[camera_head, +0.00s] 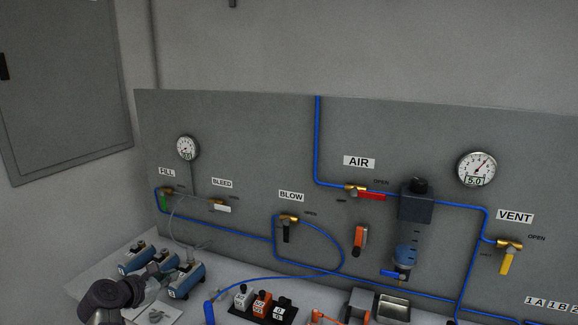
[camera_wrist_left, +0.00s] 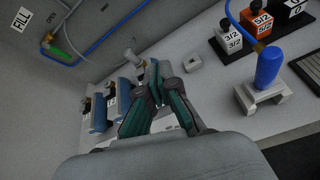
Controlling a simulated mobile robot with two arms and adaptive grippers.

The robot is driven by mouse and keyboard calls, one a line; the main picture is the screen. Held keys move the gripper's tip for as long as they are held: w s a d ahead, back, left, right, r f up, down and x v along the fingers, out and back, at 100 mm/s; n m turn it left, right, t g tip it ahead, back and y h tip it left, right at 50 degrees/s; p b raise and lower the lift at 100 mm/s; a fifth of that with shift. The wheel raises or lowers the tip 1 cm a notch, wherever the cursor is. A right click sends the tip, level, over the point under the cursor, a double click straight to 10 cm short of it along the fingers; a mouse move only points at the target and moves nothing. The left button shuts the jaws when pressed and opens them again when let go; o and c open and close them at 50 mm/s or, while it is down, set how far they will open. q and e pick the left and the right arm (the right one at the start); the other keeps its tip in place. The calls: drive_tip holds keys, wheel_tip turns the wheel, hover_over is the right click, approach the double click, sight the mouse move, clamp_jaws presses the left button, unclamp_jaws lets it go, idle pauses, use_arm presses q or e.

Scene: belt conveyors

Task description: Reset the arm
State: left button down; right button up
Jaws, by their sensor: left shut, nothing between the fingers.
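I cannot tell whether the fingers touch either one. My right gripper is in neither view.
A grey panel carries blue hoses, the FILL valve (camera_head: 163,199), BLOW valve (camera_head: 286,231), AIR valve (camera_head: 371,195), VENT valve (camera_head: 507,262) and gauges. Valve blocks (camera_head: 262,303) and a metal tray (camera_head: 394,308) stand on the bench. A blue nozzle (camera_wrist_left: 268,66) sits in a stand.

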use_arm(q)
drive_tip(key=s+d+f+m+g+y, duration=0.1)
drive_tip(key=s+f+m+g, duration=0.1)
drive_tip(key=s+f+m, duration=0.5)
drive_tip(key=s+d+f+m+g+y, duration=0.15)
drive_tip(key=s+m, duration=0.25)
drive_tip(key=s, duration=0.4)
drive_tip(key=s+d+f+m+g+y, duration=0.1)
drive_tip(key=s+d+f+m+g, duration=0.1)
drive_tip(key=s+f+m, duration=0.5)
drive_tip(key=s+d+r+m+g, duration=0.1)
drive_tip(key=s+d+m+g, duration=0.15)
drive_tip(key=s+m, duration=0.65)
drive_tip(key=s+d+r+m+g, duration=0.15)
drive_tip(key=s+d+m, duration=0.25)
drive_tip(key=s, duration=1)
wheel_tip(320, 180, down, 30)
drive_tip(key=s+f+b, duration=0.1)
drive_tip(key=s+b, duration=0.1)
drive_tip(key=b, duration=0.1)
drive_tip(key=s+a+f+g+y+b, duration=0.1)
drive_tip(key=s+a+f+g+b, duration=0.1)
drive_tip(key=s+f, duration=1.4)
drive_tip(key=shift+a+f, duration=0.3)
drive_tip(key=shift+a, duration=0.1)
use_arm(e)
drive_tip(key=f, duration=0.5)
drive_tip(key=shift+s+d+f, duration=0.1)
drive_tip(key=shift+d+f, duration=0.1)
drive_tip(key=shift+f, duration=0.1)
